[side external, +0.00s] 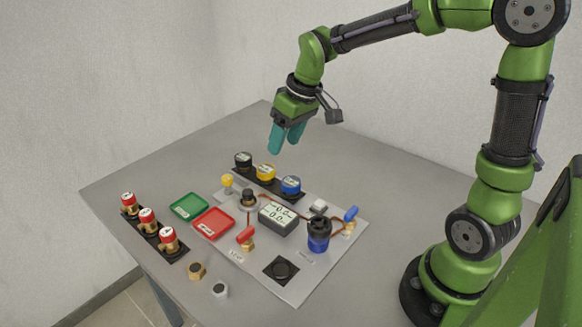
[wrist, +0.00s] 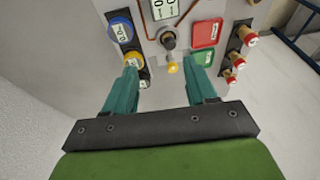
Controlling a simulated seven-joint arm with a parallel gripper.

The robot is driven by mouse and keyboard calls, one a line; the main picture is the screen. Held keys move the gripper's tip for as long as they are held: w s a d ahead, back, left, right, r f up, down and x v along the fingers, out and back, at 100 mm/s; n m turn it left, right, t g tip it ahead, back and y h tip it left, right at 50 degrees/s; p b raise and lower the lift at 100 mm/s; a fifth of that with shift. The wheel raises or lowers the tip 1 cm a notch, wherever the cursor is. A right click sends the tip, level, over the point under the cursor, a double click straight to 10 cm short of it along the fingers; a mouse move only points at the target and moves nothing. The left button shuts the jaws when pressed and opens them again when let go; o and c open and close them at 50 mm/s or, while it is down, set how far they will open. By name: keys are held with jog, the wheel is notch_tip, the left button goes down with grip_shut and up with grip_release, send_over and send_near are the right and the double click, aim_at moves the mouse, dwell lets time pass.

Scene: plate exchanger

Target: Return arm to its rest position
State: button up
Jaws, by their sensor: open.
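My green arm carries my gripper (side external: 283,140), which hangs above the back part of the table, beyond the row of round caps. Its two teal fingers are apart with nothing between them. In the wrist view my gripper (wrist: 162,80) shows open, with its fingers over the back edge of the panel. The fingers look clear of the parts below, though the exact height is hard to tell. The wrist view partly hides the row of caps behind the left finger.
A light panel (side external: 300,285) holds a display (side external: 278,216), a blue canister (side external: 318,235) and valves. Black, yellow (side external: 265,172) and blue (side external: 291,185) caps stand behind. Green (side external: 189,206) and red (side external: 213,223) trays and red-capped fittings (side external: 148,220) are left. The back table (side external: 230,135) is clear.

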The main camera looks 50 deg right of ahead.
jog(key=s+a+r+m+t, duration=0.1)
jog(key=s+r+m+t, duration=0.1)
jog(key=s, duration=0.6)
jog(key=s+a+r+m+t, duration=0.1)
jog(key=s+r+m+t, duration=0.1)
jog(key=s, duration=0.6)
jog(key=shift+a+r+y, duration=0.35)
jog(key=shift+y, duration=0.05)
